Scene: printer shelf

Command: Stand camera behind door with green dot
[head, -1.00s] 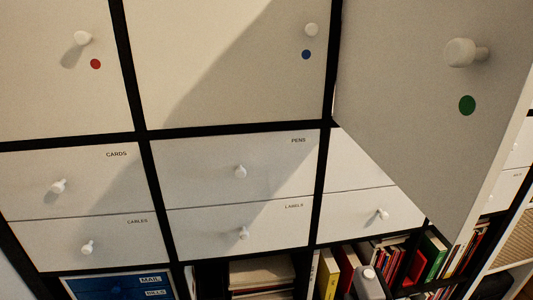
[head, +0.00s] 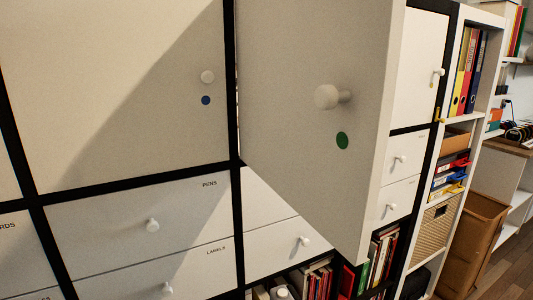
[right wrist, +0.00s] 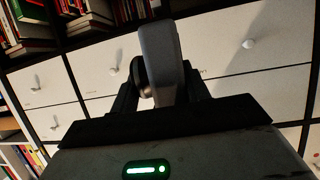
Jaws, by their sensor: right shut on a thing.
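The door with the green dot (head: 318,110) stands swung open toward me in the head view, with its white knob and green dot (head: 342,140) facing me. It hides most of the compartment behind it. In the right wrist view my right gripper (right wrist: 163,88) is shut on the camera (right wrist: 160,48), a grey body with a dark round lens on its left side. The camera is held in front of white drawers, at a distance I cannot tell. My left gripper is not in view.
A closed door with a blue dot (head: 206,100) is left of the open door. Drawers marked PENS (head: 150,215) and LABELS (head: 168,272) are below it. Books (head: 378,262) fill a lower cubby. A brown bin (head: 472,245) stands at right, by open floor.

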